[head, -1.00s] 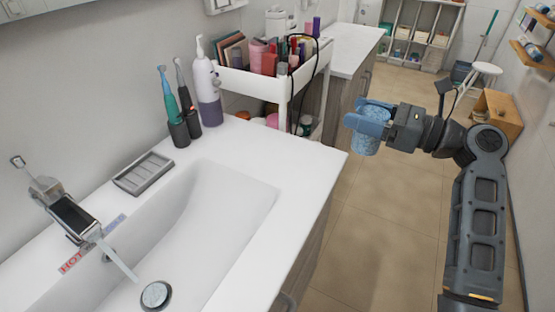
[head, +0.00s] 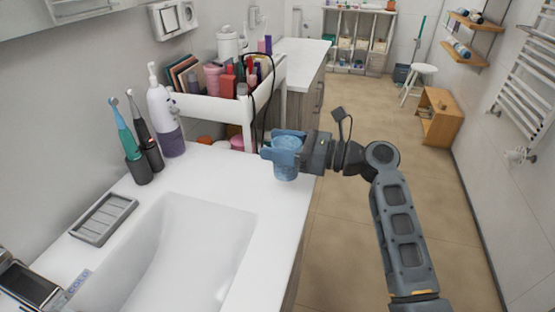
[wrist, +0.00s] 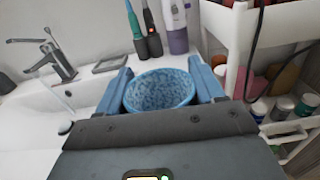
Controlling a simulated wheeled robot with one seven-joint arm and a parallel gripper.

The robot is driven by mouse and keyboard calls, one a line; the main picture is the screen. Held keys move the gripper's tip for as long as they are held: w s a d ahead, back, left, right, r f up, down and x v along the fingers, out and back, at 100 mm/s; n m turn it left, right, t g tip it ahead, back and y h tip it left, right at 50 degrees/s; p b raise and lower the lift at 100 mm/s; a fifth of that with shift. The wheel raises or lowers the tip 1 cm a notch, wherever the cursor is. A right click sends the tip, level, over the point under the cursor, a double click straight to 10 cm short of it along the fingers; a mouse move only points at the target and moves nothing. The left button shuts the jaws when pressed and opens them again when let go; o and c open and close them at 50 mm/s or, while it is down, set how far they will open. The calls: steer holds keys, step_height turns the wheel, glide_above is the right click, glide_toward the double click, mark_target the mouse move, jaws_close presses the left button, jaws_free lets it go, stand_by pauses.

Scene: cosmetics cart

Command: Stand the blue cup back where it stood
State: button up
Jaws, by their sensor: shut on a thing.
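The blue cup (head: 287,163) is speckled and upright, with its open rim up. My gripper (head: 284,152) is shut on the cup, with blue fingers on either side of it. In the head view the cup shows over the right edge of the white sink counter (head: 210,165); whether it touches the counter I cannot tell. The wrist view shows the empty inside of the cup (wrist: 160,89) between the two fingers (wrist: 162,92), with the basin behind it to the left. The cup's base is hidden there.
Two electric toothbrushes (head: 138,140) and a white-purple pump bottle (head: 165,120) stand at the counter's back. A grey soap dish (head: 104,218) lies by the basin (head: 190,250). A white cart (head: 225,113) full of cosmetics stands just behind the cup. The counter's right front corner is clear.

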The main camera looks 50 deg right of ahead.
steer(key=shift+w+a+f, duration=0.1)
steer(key=shift+w+f, duration=0.05)
steer(key=shift+f, duration=2)
steer(key=o, duration=1.3)
steer(key=shift+o, duration=0.2)
steer(key=b+v, duration=0.1)
steer(key=v, duration=1.1)
steer(key=shift+r, duration=0.1)
